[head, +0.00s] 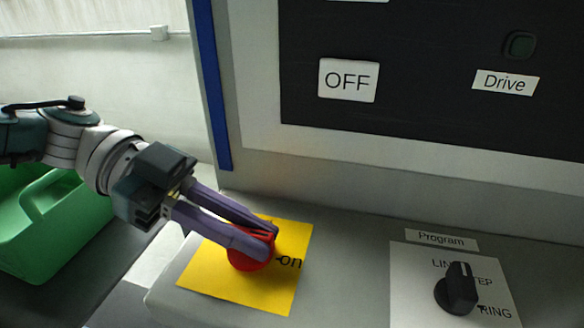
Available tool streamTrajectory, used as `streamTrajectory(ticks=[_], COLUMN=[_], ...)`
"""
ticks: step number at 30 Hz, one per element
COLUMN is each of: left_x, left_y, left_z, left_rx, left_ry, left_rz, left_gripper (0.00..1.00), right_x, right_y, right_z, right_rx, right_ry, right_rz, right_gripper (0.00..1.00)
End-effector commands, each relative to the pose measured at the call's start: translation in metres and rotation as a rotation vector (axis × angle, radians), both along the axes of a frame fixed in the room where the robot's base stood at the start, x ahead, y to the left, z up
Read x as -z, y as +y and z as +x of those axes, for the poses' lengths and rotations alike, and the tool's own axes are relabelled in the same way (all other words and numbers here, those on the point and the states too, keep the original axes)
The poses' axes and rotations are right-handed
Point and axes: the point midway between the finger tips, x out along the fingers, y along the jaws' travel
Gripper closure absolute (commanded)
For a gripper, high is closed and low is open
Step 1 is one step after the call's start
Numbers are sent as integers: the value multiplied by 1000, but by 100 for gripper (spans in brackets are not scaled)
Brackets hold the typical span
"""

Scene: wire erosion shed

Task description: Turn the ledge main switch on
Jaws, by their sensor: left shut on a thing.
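The ledge main switch is a red rotary knob (250,262) on a yellow plate (226,283) at the left of the grey ledge (350,245). The word "on" is printed on the plate to the right of the knob. My left gripper (271,243) reaches in from the left, its two purple fingers shut on the red knob. The fingers cover the knob's upper part, so its pointer and exact angle cannot be told. My right gripper is not in view.
A black Program knob (457,289) on a white plate stands to the right on the ledge. Behind rises a dark panel with an "OFF" label (348,80) and a Drive button (520,45). A green container (62,225) is at the far left.

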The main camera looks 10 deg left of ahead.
Motion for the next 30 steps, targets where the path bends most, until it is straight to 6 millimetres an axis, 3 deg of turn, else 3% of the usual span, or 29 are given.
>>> streamTrajectory(ticks=[1, 9, 19, 30], left_x=[-1, -1, -2, -28], left_y=[-2, -1, 6, 70], left_z=[-1, -1, 0, 4], left_rx=[7, 4, 2, -1], left_ry=[-1, 0, -1, -3], left_rz=[-5, -3, -2, -1], left_gripper=[82, 53, 53, 53], right_x=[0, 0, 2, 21], right_y=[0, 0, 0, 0], right_z=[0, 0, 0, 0], right_rx=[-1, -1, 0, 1], right_ry=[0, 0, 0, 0], right_rz=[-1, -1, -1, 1], right_gripper=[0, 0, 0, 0])
